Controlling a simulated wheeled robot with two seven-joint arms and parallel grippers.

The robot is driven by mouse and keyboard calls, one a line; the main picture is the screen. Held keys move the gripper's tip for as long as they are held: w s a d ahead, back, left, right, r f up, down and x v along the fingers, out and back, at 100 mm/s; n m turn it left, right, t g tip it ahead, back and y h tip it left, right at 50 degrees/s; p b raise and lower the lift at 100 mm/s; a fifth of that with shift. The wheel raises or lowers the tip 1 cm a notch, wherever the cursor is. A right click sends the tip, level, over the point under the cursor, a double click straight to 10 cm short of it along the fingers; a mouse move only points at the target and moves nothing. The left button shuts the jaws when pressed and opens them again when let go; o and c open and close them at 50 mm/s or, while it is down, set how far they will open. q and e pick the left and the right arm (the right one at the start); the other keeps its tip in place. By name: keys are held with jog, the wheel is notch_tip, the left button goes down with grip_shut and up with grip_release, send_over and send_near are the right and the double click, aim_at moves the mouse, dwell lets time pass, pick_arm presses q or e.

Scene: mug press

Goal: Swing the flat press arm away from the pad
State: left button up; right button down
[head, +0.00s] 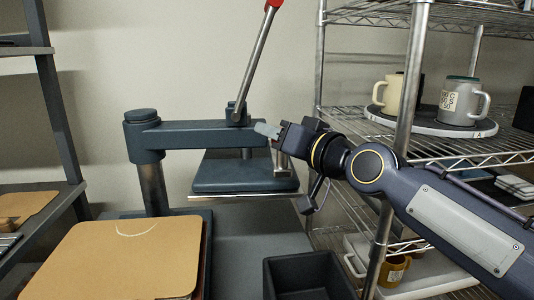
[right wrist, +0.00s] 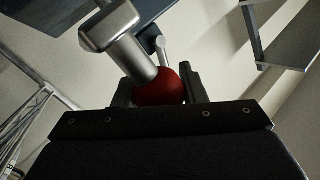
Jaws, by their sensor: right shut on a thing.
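The dark blue press arm (head: 205,134) reaches level from its pivot column (head: 145,138) at the left. My right gripper (head: 270,133) is at the arm's free end. My left gripper is out of view.
A wire rack at the right holds a cream mug (head: 392,92) and a grey mug (head: 460,101) on a round tray (head: 430,124). A yellow mug (head: 392,270) sits lower. A tan board (head: 115,260) and a black bin (head: 308,278) are in front.

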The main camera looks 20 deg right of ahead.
jog(key=shift+w+f, duration=0.1)
jog(key=shift+w, duration=0.05)
jog(key=shift+y, duration=0.3)
jog(key=c, duration=0.9)
grip_release()
jog(key=shift+a, duration=0.1)
jog(key=shift+s+d, duration=0.2)
jog(key=shift+s, duration=0.1)
jog(key=v, duration=0.7)
jog(key=shift+s+p, duration=0.1)
jog(key=shift+p, duration=0.3)
